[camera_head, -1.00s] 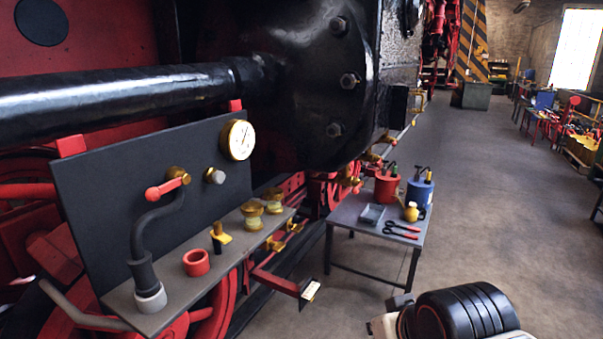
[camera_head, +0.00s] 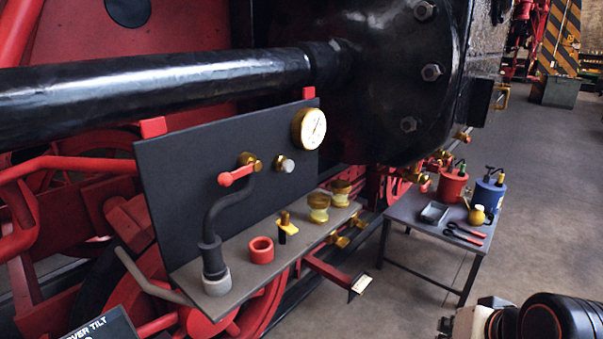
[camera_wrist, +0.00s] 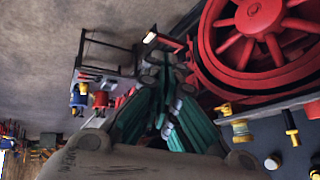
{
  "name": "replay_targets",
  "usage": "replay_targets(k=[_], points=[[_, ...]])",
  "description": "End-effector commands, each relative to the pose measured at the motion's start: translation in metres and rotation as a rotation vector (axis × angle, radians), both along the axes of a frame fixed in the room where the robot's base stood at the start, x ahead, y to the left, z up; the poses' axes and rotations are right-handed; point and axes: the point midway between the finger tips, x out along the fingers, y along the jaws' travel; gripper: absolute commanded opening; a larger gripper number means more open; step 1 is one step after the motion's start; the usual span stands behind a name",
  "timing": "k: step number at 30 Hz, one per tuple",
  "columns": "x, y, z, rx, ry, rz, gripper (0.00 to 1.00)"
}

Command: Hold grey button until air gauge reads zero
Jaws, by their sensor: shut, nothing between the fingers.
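The grey button (camera_head: 284,164) is a small round knob on the dark upright panel (camera_head: 175,185), in the middle of the head view. The round white air gauge (camera_head: 310,128) with a brass rim sits above and right of it; its needle is too small to read. A red-handled brass valve (camera_head: 240,170) is left of the button. My gripper (camera_wrist: 165,72) shows in the wrist view, its green fingers shut and empty, in front of the wheel area. It touches nothing that I can see. The fingers are not visible in the head view.
A grey shelf (camera_head: 208,306) below the panel holds a red ring (camera_head: 261,250), a yellow-and-black fitting (camera_head: 284,226) and brass cups (camera_head: 318,207). A small table (camera_head: 398,214) with red and blue cans stands to the right. A thick black pipe (camera_head: 150,85) runs above the panel.

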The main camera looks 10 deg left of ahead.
Motion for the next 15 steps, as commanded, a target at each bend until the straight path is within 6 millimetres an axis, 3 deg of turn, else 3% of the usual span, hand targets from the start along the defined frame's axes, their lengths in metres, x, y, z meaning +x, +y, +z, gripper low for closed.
replay_targets(k=[15], points=[[0.096, 0.105, 0.056, 0.913, 0.251, -0.446, 0.0]])
